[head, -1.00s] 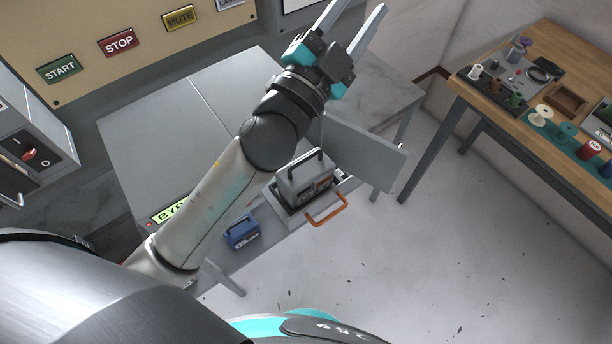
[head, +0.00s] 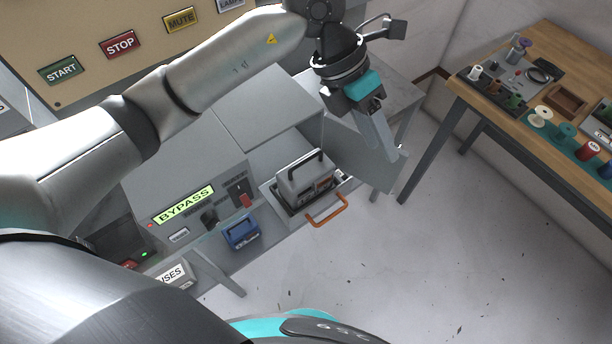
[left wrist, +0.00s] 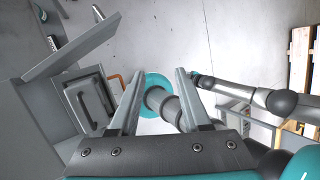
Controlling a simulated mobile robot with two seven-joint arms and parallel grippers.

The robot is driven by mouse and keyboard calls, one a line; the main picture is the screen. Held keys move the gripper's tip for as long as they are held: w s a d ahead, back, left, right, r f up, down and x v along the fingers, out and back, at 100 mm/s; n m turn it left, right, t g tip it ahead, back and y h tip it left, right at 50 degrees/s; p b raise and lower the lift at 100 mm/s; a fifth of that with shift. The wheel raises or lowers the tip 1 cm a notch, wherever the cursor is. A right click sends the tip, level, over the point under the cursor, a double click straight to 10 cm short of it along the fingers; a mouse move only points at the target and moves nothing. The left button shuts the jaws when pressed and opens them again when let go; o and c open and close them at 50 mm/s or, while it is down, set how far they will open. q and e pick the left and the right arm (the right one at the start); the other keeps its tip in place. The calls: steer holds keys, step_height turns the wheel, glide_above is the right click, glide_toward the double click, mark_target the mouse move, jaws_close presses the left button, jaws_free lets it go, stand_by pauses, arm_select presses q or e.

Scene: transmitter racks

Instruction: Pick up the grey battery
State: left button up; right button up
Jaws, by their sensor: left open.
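The grey battery (head: 304,180), a box with a dark-edged carry handle on top, sits upright in a pulled-out tray (head: 279,203) with an orange handle. In the left wrist view the battery (left wrist: 92,104) shows left of the fingers, with its handle toward the camera. My left gripper (head: 392,154) is open and empty. It points down, to the right of and above the battery, in front of the open grey door panel (head: 345,150). In the left wrist view the fingers of the left gripper (left wrist: 160,75) stand well apart with nothing between them. My right gripper is not seen.
The open panel stands right beside the battery. A blue battery-like box (head: 241,232) is left of the tray, below a BYPASS sign (head: 184,205) and switches. A wooden bench (head: 560,70) with spools is at the right. The floor (head: 400,265) in front is clear.

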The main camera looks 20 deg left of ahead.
arm_select(q)
steer(key=w+a+n+t+y, duration=0.1)
steer(key=w+a+y, duration=0.15)
steer(key=a, duration=0.25)
steer(key=w+a+y, duration=0.1)
steer(key=a+y, duration=0.3)
steer(key=a, duration=0.2)
glide_above(306, 159)
steer(key=f, duration=1)
steer(key=shift+w+d, duration=0.25)
steer(key=shift+d, duration=0.1)
steer(key=f, duration=0.4)
steer(key=shift+s+a+f, duration=0.25)
steer(key=shift+s+a, duration=0.1)
steer(key=shift+f, duration=0.4)
jaws_close()
